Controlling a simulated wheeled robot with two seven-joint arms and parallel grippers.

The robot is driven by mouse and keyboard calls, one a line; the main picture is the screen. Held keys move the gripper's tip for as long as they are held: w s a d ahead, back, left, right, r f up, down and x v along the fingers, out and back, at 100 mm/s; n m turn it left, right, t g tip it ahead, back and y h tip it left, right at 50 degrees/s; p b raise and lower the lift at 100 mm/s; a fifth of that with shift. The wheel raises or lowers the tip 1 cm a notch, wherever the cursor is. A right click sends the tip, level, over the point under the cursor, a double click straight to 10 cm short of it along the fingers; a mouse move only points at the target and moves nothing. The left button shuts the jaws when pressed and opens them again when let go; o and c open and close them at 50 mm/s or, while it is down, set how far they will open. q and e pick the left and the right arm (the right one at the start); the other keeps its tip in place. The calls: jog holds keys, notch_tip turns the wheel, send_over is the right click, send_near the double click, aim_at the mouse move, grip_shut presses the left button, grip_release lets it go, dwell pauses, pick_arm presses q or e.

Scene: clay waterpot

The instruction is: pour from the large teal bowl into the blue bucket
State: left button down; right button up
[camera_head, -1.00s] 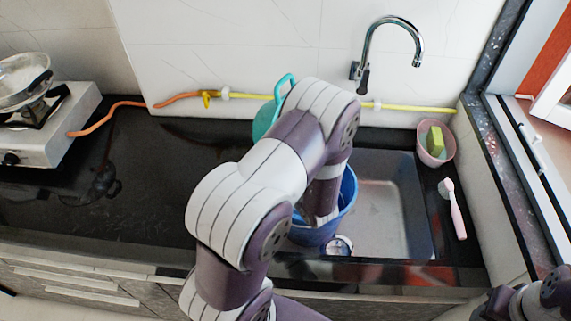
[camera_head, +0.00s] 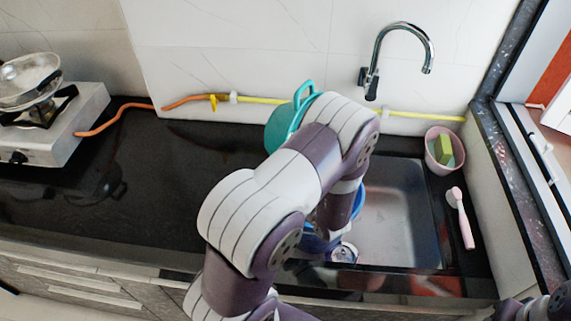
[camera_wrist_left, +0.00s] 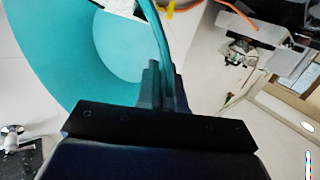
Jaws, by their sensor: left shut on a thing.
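The large teal bowl (camera_head: 284,125) shows behind my left arm at the back of the counter, with its looped handle (camera_head: 303,95) upward. Most of it is hidden by the arm in the head view. In the left wrist view the bowl (camera_wrist_left: 75,60) fills the upper left. My left gripper (camera_wrist_left: 163,85) is shut on the bowl's teal handle or rim; which of these I cannot tell. The blue bucket (camera_head: 358,202) stands in the sink, mostly hidden behind my left forearm. Whether anything is pouring cannot be seen. My right gripper cannot be made out.
The sink (camera_head: 400,215) has free room right of the bucket, under the tap (camera_head: 402,30). A can (camera_head: 343,253) is at its front. A pink cup with a sponge (camera_head: 444,150) and a pink brush (camera_head: 461,218) lie right. A stove (camera_head: 55,130) stands left.

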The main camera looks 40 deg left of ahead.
pick_arm(q)
jog(key=shift+d, duration=0.15)
jog(key=shift+d+b, duration=0.15)
jog(key=shift+b, duration=0.15)
jog(key=shift+d+r+m+y, duration=0.2)
jog(key=shift+d+m+y, duration=0.15)
jog(key=shift+y, duration=0.25)
dwell(0.9)
